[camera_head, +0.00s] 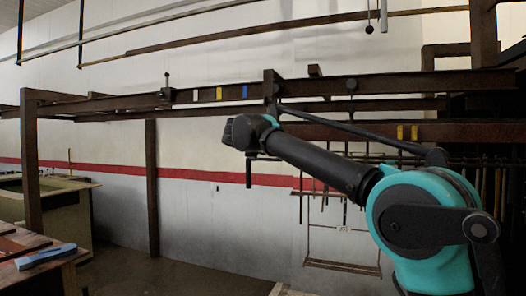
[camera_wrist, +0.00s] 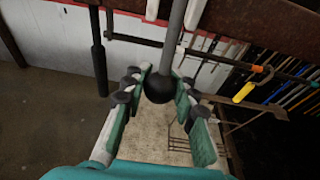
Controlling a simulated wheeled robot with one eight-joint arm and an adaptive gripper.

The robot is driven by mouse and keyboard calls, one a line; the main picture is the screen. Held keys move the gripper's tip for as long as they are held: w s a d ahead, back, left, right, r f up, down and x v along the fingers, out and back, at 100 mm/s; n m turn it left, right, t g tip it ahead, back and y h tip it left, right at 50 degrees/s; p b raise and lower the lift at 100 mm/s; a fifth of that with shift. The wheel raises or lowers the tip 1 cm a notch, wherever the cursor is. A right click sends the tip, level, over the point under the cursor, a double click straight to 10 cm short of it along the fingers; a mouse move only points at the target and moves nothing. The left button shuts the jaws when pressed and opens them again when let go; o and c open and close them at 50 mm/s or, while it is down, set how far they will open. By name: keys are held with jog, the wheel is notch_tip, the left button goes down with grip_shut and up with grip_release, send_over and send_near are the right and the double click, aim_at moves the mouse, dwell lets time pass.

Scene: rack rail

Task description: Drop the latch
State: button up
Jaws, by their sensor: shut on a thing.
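In the wrist view, my gripper (camera_wrist: 163,92) has its teal and black fingers on either side of a dark ball knob (camera_wrist: 158,88). It is shut on the knob, which sits at the end of a straight grey rod (camera_wrist: 174,35). The rod runs from the knob towards the top of the picture, where a brown beam crosses. I take the rod and knob for the latch's handle. In the camera_head view, a long dark bar (camera_head: 350,128) slopes down to the right from the rail. I cannot make out the finger grip there.
A rusty brown rail (camera_head: 120,103) with white, yellow and blue marks crosses the scene. A brown post (camera_head: 152,190) stands below it. Tools hang on a rack (camera_head: 480,185) at the right. A workbench (camera_head: 20,262) with a blue tool (camera_head: 46,257) is at the lower left.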

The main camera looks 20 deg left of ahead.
jog(key=x, duration=0.7)
jog(key=shift+w+r, duration=0.15)
jog(key=shift+r, duration=0.15)
jog(key=o, duration=1)
jog(key=shift+o, duration=0.2)
jog(key=shift+f+v, duration=0.25)
jog(key=shift+v, duration=0.9)
jog(key=shift+f+v, duration=0.3)
jog(key=shift+v, duration=0.8)
jog(key=shift+f+v, duration=0.25)
jog(key=shift+v, duration=0.9)
